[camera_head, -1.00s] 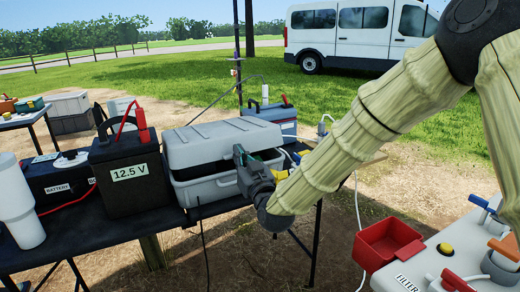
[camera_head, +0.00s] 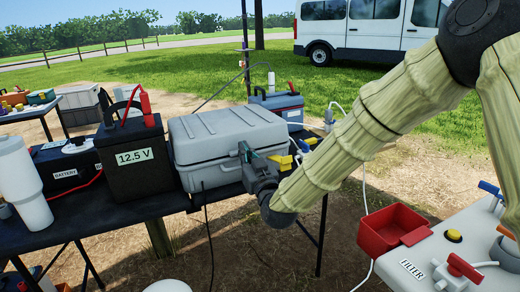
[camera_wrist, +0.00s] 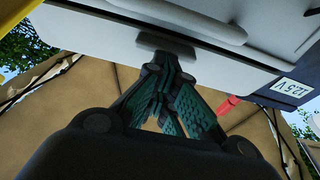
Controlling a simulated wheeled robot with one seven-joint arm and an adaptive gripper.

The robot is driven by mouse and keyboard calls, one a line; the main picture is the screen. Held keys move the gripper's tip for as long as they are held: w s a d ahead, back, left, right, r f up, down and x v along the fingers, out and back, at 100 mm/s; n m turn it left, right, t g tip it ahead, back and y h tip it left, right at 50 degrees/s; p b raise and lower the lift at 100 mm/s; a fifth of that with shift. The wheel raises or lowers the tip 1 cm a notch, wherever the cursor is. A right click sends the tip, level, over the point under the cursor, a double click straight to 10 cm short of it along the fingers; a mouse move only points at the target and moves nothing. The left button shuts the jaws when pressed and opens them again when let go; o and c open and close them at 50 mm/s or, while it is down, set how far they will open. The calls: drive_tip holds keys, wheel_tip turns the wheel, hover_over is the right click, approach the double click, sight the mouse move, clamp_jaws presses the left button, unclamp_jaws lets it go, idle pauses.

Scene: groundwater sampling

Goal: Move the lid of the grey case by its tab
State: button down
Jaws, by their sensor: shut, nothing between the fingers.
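The grey case stands on the black table with its ribbed lid (camera_head: 215,125) down on its body (camera_head: 213,176); no dark gap shows between them. My gripper (camera_head: 243,152) is at the front right of the case, against or very near the lid's front edge. In the wrist view the lid's grey tab (camera_wrist: 167,45) juts from the edge, and the shut fingertips (camera_wrist: 160,70) are just below it, touching or almost touching. Nothing is between the fingers. In the head view my gripper hides the tab.
A black battery box marked 12.5 V (camera_head: 135,165) stands close at the case's left. A blue-grey cooler (camera_head: 278,107) is behind it, and yellow clips (camera_head: 281,161) are at its right. A red tray (camera_head: 392,228) and filter bench (camera_head: 425,262) are at the lower right.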

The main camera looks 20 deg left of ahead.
drive_tip(key=shift+a+r, duration=0.25)
drive_tip(key=s+d+p, duration=0.4)
drive_tip(key=s+d, duration=0.3)
drive_tip(key=d, duration=0.1)
wheel_tip(320, 180, up, 9)
drive_tip(key=p, duration=0.7)
hover_over(240, 132)
drive_tip(key=s+d, duration=0.1)
drive_tip(key=s, duration=0.2)
drive_tip(key=shift+s+d+f+g, duration=0.15)
drive_tip(key=shift+s+f, duration=0.05)
drive_tip(key=shift+f, duration=0.75)
drive_tip(key=shift+s+d+f+g, duration=0.15)
drive_tip(key=shift+s+f, duration=0.05)
drive_tip(key=shift+f, duration=0.7)
